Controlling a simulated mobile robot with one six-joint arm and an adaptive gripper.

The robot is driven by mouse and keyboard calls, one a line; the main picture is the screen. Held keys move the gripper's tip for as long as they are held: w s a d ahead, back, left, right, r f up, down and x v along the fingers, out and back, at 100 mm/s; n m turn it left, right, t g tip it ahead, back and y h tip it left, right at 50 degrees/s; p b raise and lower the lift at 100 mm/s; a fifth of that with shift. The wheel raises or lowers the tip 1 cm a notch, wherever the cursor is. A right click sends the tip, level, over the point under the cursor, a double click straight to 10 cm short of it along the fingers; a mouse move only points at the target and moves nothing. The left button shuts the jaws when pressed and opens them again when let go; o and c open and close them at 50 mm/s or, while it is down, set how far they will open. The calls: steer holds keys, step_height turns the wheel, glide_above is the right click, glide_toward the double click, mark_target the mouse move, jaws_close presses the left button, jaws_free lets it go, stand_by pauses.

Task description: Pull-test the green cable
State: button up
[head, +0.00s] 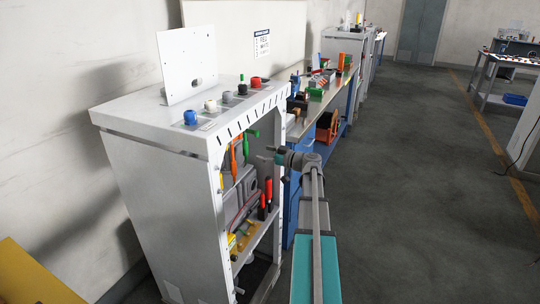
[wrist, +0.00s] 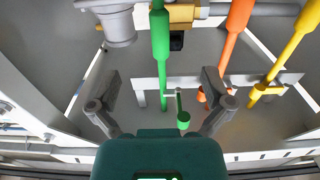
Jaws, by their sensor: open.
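The green cable (wrist: 161,38) shows in the wrist view as a thick green sleeve narrowing to a thin green length. In the head view the green cable (head: 251,142) hangs under the top of the open white cabinet. My gripper (wrist: 162,80) is open, with one finger on each side of the thin green part; I cannot tell whether either touches it. In the head view my gripper (head: 270,154) is at the cabinet's open side, apart from the cable in the picture. A short green end piece (wrist: 183,118) shows below, near a pale bracket (wrist: 187,82).
An orange cable (wrist: 232,32) and a yellow cable (wrist: 297,42) hang to the right in the wrist view. A grey fitting (wrist: 119,24) is at upper left. The white cabinet (head: 165,150) frames the opening. A workbench (head: 325,95) stands behind; open floor lies right.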

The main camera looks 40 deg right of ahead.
mark_target(246, 155)
steer(key=shift+x, duration=3.95)
jaws_close()
